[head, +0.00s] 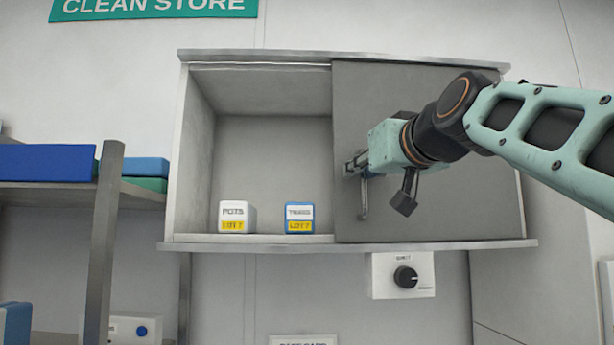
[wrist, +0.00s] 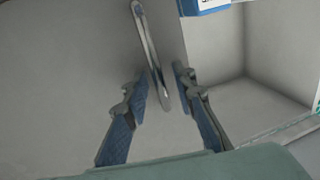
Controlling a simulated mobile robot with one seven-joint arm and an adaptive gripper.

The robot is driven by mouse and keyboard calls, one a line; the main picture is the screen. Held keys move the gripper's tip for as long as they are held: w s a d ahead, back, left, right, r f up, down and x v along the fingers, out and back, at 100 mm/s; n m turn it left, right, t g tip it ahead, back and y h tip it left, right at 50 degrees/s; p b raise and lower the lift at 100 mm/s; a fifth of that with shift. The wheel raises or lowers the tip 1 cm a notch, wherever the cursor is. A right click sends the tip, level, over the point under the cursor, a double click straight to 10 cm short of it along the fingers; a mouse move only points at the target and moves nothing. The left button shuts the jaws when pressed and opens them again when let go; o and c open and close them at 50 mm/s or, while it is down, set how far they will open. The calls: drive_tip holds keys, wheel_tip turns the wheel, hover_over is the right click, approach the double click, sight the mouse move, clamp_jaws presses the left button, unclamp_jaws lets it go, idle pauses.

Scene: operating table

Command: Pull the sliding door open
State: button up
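The grey sliding door (head: 450,205) covers the right half of the wall cabinet (head: 255,56); the left half stands open. A slim upright metal handle (head: 364,205) sits near the door's left edge. It also shows in the wrist view as a silver bar (wrist: 148,40). My gripper (head: 352,166) is at the handle's upper part. In the wrist view my gripper (wrist: 161,80) has its two blue-padded fingers apart, one on each side of the bar, with small gaps visible. Whether either finger touches the bar is hard to tell.
A white POTS box (head: 236,217) and a blue-and-white box (head: 299,218) stand in the open cabinet half. A control box with a black knob (head: 405,277) hangs below the door. A shelf with blue bins (head: 48,163) stands at left.

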drive_tip(key=s+d, duration=0.2)
drive_tip(key=s, duration=0.9)
drive_tip(key=shift+s+d, duration=0.15)
drive_tip(key=shift+s, duration=0.25)
wheel_tip(320, 180, down, 13)
drive_tip(key=w+a+g+p, duration=0.1)
drive_tip(key=a+g+p, duration=0.2)
drive_tip(key=g+p, duration=0.15)
drive_tip(key=s+f+m+g+h+p, duration=0.1)
drive_tip(key=s+f+g+p, duration=0.2)
drive_tip(key=f, duration=1.2)
drive_tip(key=s+f+m+g+h+p, duration=0.1)
drive_tip(key=s+f+g+p, duration=0.3)
drive_tip(key=s+f, duration=0.6)
wheel_tip(320, 180, down, 5)
drive_tip(key=shift+s+d+h, duration=0.25)
drive_tip(key=shift+d+h, duration=0.05)
drive_tip(key=shift+h, duration=0.4)
